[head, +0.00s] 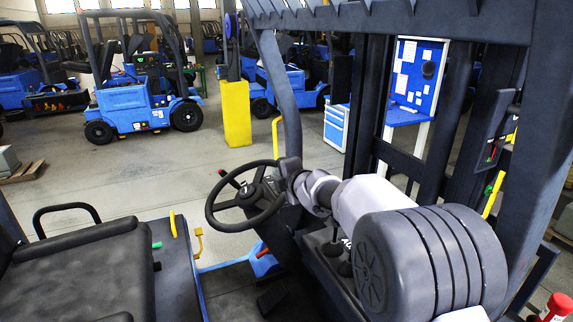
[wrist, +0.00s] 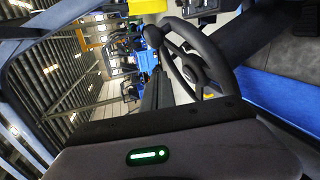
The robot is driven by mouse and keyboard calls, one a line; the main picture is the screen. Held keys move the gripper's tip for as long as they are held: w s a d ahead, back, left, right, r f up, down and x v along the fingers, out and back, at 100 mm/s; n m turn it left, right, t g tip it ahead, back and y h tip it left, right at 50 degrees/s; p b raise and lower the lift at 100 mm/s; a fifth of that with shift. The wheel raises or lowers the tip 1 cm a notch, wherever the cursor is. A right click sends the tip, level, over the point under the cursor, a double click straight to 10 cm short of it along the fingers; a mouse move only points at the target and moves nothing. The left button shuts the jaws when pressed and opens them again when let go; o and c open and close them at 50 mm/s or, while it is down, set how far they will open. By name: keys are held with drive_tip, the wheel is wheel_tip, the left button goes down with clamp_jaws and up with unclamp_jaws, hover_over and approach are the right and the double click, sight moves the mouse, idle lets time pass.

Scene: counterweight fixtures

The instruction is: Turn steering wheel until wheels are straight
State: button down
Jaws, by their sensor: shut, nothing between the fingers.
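The black steering wheel (head: 248,192) stands tilted on its column at the middle of the head view, with its rim and spokes visible. My gripper (head: 288,168) is at the wheel's right side, close to the rim and partly overlapping it. The gripper is shut with nothing held; I cannot tell whether it touches the rim. In the wrist view, the steering wheel (wrist: 212,50) is at the upper right, beyond my gripper (wrist: 158,92), whose dark fingers point toward it. The road wheels of this forklift are out of sight.
The seat (head: 85,270) is at the lower left, with its armrest. Dark pillars and mast bars enclose the cab at the right. A yellow post (head: 236,112) and parked blue forklifts (head: 143,100) stand behind. A blue tool board (head: 417,75) is at the back right.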

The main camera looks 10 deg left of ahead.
drive_tip(key=w+a+f+p, duration=0.1)
drive_tip(key=w+p, duration=0.3)
drive_tip(key=w, duration=0.2)
drive_tip(key=shift+w+f, duration=0.35)
drive_tip(key=shift+a, duration=0.1)
drive_tip(key=shift+w+p, duration=0.1)
drive_tip(key=shift+p, duration=0.25)
